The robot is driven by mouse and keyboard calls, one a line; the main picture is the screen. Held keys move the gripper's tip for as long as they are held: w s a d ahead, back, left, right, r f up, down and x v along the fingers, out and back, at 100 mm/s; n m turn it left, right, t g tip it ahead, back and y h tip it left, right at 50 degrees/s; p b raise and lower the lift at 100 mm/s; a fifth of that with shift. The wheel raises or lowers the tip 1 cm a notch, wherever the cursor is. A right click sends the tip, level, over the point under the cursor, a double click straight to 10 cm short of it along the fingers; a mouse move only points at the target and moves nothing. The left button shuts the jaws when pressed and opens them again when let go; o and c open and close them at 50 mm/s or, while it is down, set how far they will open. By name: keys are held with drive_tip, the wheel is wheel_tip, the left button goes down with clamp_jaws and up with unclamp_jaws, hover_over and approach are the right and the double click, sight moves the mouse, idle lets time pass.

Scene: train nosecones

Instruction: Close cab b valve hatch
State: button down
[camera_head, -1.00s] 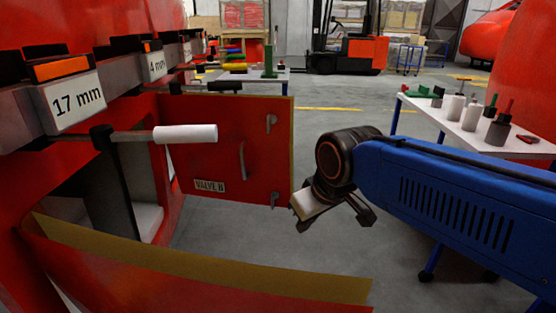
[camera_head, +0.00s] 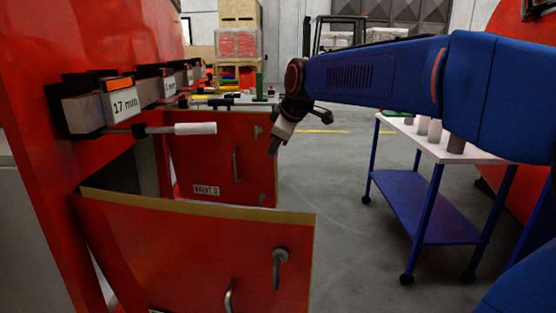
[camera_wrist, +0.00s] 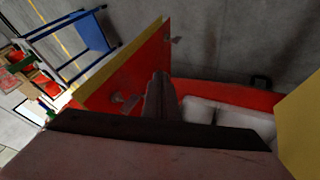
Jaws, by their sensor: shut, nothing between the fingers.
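The valve hatch (camera_head: 215,160) is a red door with a yellow edge, a grey handle and a white label that seems to read VALVE B. It stands open, swung out from the red cab on the left. My gripper (camera_head: 275,146) is at the upper right free edge of this hatch, shut and empty; I cannot tell whether it touches. In the wrist view the shut fingers (camera_wrist: 160,95) are close beside a red panel (camera_wrist: 130,75) with a yellow edge, which looks like this hatch. The compartment behind the hatch is mostly hidden.
A second red hatch (camera_head: 190,255) stands open in the foreground. A rod with a white grip (camera_head: 195,128) sticks out from the cab below the 17 mm label (camera_head: 125,105). A blue trolley (camera_head: 425,205) stands right. The grey floor between is clear.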

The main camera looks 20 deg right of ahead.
sight(268, 158)
drive_tip(key=x, duration=0.3)
drive_tip(key=w+d+x, duration=0.1)
drive_tip(key=x, duration=0.3)
drive_tip(key=r+x, duration=0.1)
drive_tip(key=x, duration=0.3)
drive_tip(key=shift+w+d, duration=0.25)
drive_tip(key=shift+w, duration=0.1)
drive_tip(key=shift+w+d, duration=0.25)
drive_tip(key=shift+w, duration=0.35)
